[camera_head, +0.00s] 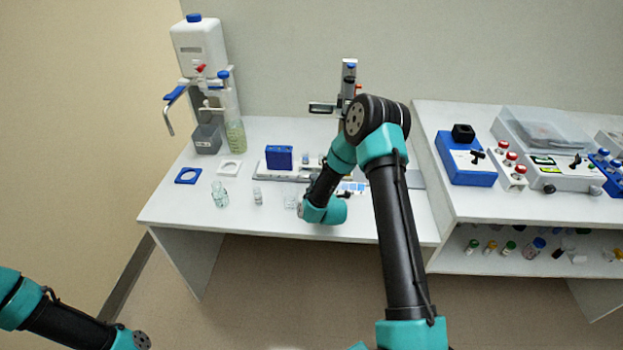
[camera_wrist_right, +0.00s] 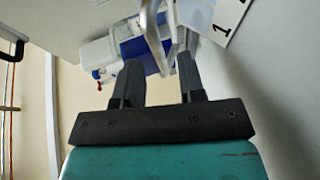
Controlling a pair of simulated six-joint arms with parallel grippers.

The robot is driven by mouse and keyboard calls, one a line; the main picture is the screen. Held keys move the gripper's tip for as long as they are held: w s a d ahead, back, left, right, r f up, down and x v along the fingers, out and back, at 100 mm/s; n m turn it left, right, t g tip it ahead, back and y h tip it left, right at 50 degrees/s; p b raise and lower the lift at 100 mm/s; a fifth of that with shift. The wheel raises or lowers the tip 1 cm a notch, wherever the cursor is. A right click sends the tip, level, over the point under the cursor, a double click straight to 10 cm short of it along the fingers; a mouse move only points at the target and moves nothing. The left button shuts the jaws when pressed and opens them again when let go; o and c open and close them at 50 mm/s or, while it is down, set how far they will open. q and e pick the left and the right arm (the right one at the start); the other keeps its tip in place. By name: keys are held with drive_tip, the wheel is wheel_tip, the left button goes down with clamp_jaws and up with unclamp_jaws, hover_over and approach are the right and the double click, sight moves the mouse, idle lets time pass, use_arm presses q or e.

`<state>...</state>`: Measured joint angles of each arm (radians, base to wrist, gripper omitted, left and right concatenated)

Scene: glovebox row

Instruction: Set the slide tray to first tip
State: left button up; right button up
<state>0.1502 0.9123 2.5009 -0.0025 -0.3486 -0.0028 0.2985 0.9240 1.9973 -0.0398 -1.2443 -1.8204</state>
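A slide unit with a blue block (camera_head: 279,157) on a pale base (camera_head: 268,174) sits mid-table; I take it for the slide tray. My right arm covers its right part, so its setting cannot be read. In the right wrist view my right gripper (camera_wrist_right: 158,80) is open, fingers apart. A silver bar-like handle (camera_wrist_right: 150,22) lies just beyond and partly between the fingertips; contact cannot be told. A blue and white body (camera_wrist_right: 133,47) is behind it, and a white label (camera_wrist_right: 229,18) with a "1" is at upper right. My left gripper is out of view.
A white bottle (camera_head: 199,48) and a cylinder of greenish liquid (camera_head: 235,137) stand at back left. A blue square frame (camera_head: 188,176), small glass beaker (camera_head: 220,196) and vial (camera_head: 257,197) are on the table. A blue box (camera_head: 465,165) stands on the right bench.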

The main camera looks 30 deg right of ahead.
drive_tip(key=shift+x, duration=1.8)
drive_tip(key=shift+c, duration=0.3)
clamp_jaws()
